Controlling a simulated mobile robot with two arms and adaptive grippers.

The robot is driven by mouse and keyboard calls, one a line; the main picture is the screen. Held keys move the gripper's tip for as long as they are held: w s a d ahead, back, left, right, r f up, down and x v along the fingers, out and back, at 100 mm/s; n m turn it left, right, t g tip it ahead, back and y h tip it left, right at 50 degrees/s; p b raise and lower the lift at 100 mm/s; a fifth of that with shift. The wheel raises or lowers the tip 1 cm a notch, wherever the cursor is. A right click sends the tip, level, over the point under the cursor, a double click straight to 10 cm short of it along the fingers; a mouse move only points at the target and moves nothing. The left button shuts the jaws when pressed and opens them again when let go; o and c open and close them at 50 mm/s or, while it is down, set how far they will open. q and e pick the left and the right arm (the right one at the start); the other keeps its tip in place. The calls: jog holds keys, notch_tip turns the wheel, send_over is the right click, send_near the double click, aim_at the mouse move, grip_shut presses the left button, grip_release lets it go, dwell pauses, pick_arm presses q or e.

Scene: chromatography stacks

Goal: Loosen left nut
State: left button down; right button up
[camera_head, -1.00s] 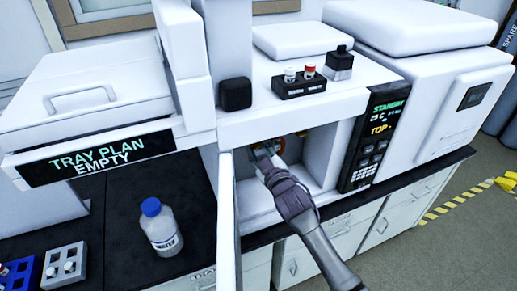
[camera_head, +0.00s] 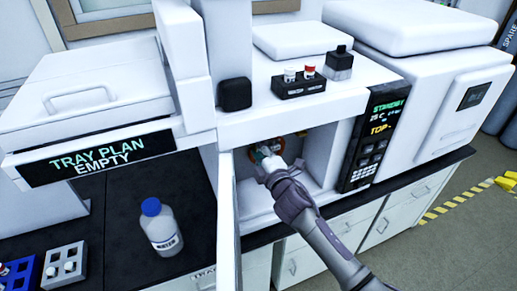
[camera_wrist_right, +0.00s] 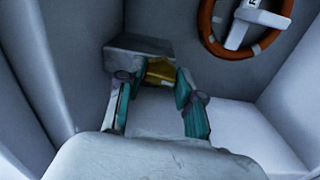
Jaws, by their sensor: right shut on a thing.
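My right gripper (camera_head: 265,155) reaches into the open compartment of the white instrument. In the right wrist view its teal fingers (camera_wrist_right: 157,82) stand on either side of a small brass nut (camera_wrist_right: 160,72) and are shut on it. The nut sits under a grey block (camera_wrist_right: 138,50) at the compartment's back, and the fingers hide part of it. In the head view the nut is hidden by the gripper. My left gripper is not in view.
An orange-brown ring (camera_wrist_right: 216,42) with a white tag hangs right of the fingers. The compartment walls are close around the gripper. The open white door (camera_head: 229,225) stands left of my right arm. A water bottle (camera_head: 160,228) stands on the black bench farther left.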

jog(key=shift+n, duration=0.6)
jog(key=o, duration=1.1)
jog(key=v, duration=1.2)
jog(key=shift+f, duration=0.1)
jog(key=shift+f, duration=0.1)
